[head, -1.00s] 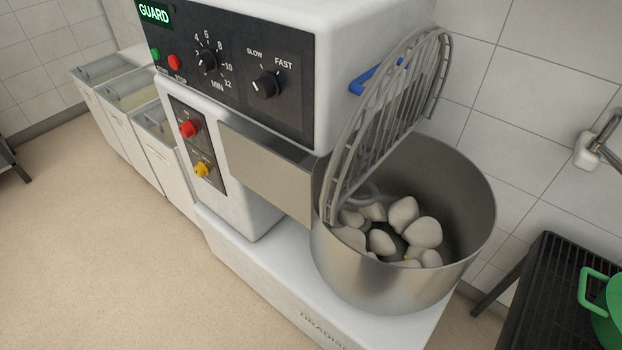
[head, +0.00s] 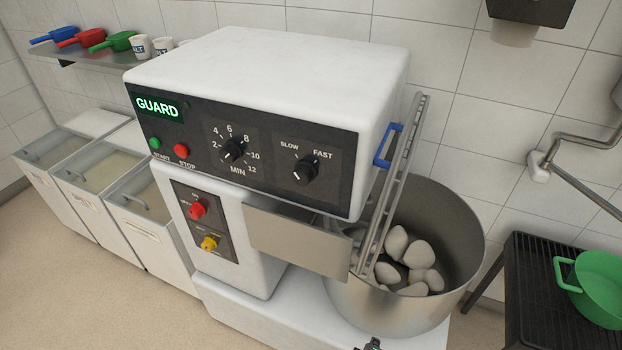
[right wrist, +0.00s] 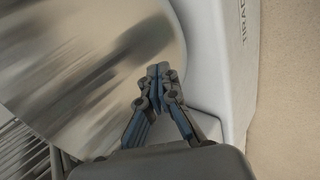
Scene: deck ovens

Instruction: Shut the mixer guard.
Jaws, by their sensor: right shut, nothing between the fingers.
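The mixer guard (head: 398,178) is a grey wire grille. It stands raised and steep over the left part of the steel bowl (head: 462,225), seen almost edge-on in the head view. A blue handle (head: 387,146) shows beside it at the mixer head's right side. Pale dough lumps (head: 397,242) lie in the bowl. A lit green GUARD sign (head: 158,107) is on the panel. My right gripper (right wrist: 158,72) is shut and empty, in front of the bowl's outside wall in the wrist view. Only a bit of it shows at the head view's bottom edge. My left gripper is out of view.
The white mixer body (head: 270,70) takes up the middle. Ingredient bins (head: 120,225) stand to its left. A dark rack (head: 520,290) with a green pot (head: 600,285) is at the right. A wall pipe (head: 575,165) sticks out above it.

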